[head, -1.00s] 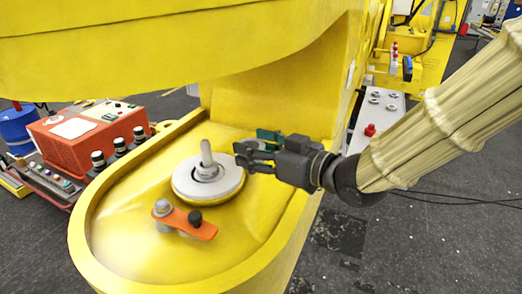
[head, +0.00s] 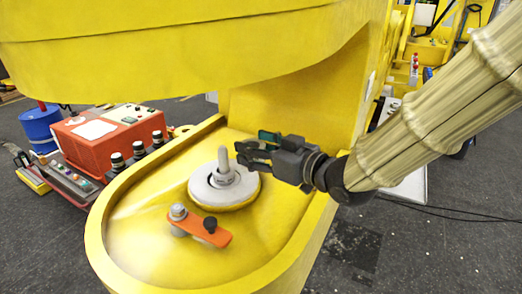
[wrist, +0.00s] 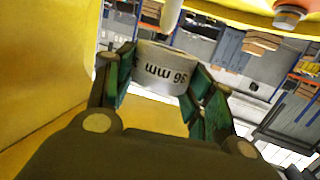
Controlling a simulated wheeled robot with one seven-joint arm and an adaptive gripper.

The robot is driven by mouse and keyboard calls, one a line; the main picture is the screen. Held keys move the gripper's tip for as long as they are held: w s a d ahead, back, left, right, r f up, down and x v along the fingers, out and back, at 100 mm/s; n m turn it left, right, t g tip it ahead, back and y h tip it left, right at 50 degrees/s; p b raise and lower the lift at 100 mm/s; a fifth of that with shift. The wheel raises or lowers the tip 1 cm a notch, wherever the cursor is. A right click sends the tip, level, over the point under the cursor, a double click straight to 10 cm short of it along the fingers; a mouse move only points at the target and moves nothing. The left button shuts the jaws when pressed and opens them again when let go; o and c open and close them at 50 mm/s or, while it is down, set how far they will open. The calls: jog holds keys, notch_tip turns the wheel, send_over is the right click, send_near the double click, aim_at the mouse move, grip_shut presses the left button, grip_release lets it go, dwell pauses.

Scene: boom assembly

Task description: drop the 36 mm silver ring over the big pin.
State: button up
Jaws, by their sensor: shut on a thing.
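The silver ring (wrist: 165,70), marked "36 mm", is pinched between the green-padded fingers of my gripper (head: 252,147) in the wrist view. In the head view the fingers hide most of the ring. The big pin (head: 224,158) stands upright in the middle of a round grey disc (head: 203,189) on the yellow boom part. My gripper is just right of the pin, near the height of its top. In the wrist view, what looks like the pin's end (wrist: 171,14) shows beyond the ring. The ring appears apart from the pin.
An orange lever (head: 213,233) with a bolt and black knob sits in front of the disc. A large yellow beam (head: 180,55) overhangs the area, and a yellow wall rises behind. A red box (head: 100,140) and a blue drum (head: 41,128) stand at left.

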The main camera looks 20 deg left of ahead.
send_over(226, 152)
jog(key=shift+f, duration=0.1)
jog(key=shift+f+b, duration=1.05)
jog(key=shift+f, duration=0.6)
dwell(0.8)
dwell(0.4)
jog(key=o, duration=1.5)
jog(key=shift+f, duration=0.1)
